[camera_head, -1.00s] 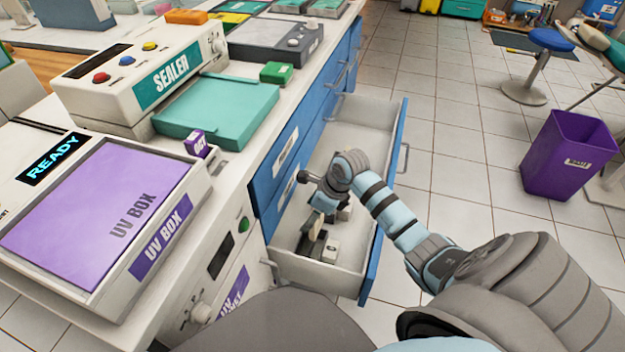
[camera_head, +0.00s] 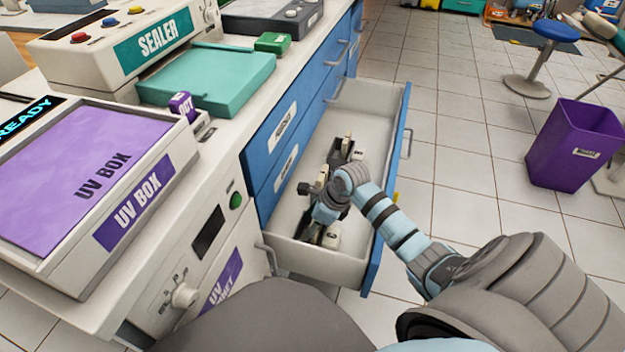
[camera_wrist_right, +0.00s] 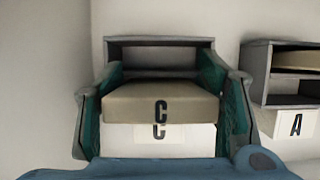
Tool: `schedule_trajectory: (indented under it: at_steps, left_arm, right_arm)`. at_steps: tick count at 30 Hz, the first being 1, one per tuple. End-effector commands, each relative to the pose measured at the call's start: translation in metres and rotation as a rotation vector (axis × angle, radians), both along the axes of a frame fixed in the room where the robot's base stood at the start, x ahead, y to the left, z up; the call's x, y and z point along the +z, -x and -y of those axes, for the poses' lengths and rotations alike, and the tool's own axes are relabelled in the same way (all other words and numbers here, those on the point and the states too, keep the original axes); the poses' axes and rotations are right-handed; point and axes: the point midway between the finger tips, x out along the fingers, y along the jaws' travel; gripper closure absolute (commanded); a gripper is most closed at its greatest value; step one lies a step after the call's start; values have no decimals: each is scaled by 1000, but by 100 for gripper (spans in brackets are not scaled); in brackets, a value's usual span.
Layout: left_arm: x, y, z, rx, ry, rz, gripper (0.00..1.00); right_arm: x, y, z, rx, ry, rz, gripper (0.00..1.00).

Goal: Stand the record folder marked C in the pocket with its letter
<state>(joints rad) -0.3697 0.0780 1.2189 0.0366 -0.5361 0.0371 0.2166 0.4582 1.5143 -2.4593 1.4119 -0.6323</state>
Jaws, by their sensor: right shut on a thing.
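The beige record folder marked C (camera_wrist_right: 160,103) is between the two green-padded fingers of my right gripper (camera_wrist_right: 164,108), which is shut on it. The folder's edge covers the upper part of a white label with a C on the grey pocket (camera_wrist_right: 160,50). The pocket's hollow shows just behind the folder; how deep the folder sits cannot be told. In the head view my right gripper (camera_head: 326,212) is low inside the open drawer (camera_head: 290,250), and the folder is mostly hidden by it. My left gripper is out of view.
A pocket marked A (camera_wrist_right: 296,122), with a beige folder in it, stands to the right in the wrist view. The drawer's front (camera_head: 392,190) rises beside my right arm. The UV box (camera_head: 85,180) and sealer (camera_head: 130,40) are on the counter. Open drawer floor is around the pockets.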

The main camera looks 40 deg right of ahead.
Motion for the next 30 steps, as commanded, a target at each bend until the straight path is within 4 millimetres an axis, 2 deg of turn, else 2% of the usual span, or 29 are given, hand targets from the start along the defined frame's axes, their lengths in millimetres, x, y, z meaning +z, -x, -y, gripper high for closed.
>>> schedule_trajectory:
  at_steps: [30]
  left_arm:
    - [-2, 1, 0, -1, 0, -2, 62]
  right_arm:
    - [-7, 5, 2, -1, 2, -13, 68]
